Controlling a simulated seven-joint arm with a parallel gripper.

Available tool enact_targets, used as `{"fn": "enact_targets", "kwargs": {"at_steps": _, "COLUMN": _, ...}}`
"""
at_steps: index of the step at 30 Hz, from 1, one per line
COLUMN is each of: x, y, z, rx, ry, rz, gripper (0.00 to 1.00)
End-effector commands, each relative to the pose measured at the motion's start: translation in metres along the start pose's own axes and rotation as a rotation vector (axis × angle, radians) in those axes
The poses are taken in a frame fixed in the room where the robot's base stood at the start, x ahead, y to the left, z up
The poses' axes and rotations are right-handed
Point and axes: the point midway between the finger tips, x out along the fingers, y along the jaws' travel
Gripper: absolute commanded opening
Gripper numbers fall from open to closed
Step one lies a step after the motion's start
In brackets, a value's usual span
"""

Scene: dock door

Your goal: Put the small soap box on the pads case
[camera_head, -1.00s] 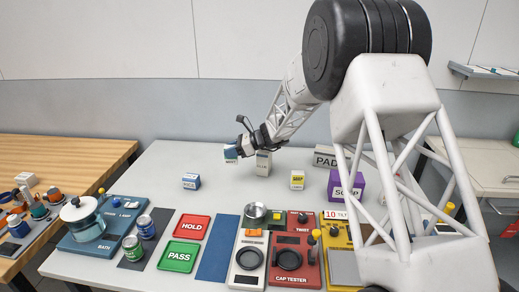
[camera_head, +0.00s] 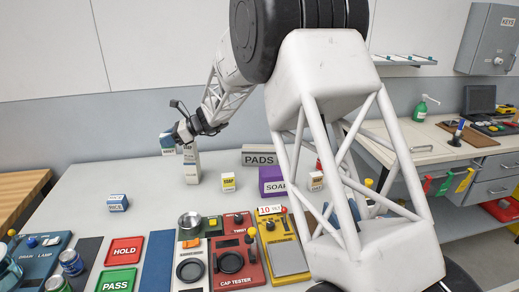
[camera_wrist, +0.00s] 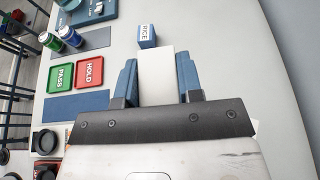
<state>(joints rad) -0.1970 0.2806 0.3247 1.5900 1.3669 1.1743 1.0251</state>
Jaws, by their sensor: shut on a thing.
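In the wrist view a plain white face of this box (camera_wrist: 157,75) shows between the blue fingers. A grey case marked PADS (camera_head: 258,155) stands at the back, right of my gripper, with nothing visible on top. A small white box with a yellow label (camera_head: 228,182), seemingly SOAP, stands in front of it to the left. A larger purple box marked SOAP (camera_head: 272,181) stands in front of the case.
A blue-and-white RICE box (camera_head: 118,203) lies left. Another small yellow-labelled box (camera_head: 316,181) stands right of the purple one. Testers and the HOLD (camera_head: 124,250) and PASS trays fill the front.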

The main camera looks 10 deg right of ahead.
Motion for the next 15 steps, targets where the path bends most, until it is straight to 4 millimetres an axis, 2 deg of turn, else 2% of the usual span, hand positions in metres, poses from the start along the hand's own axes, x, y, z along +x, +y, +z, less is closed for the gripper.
{"fn": "enact_targets", "kwargs": {"at_steps": 1, "x": -0.014, "y": -0.004, "z": -0.005, "rx": 0.011, "ry": -0.001, "rz": -0.028, "gripper": 0.08}}
{"fn": "enact_targets", "kwargs": {"at_steps": 15, "x": -0.150, "y": -0.026, "z": -0.059, "rx": 0.124, "ry": -0.003, "rz": -0.319, "gripper": 0.08}}
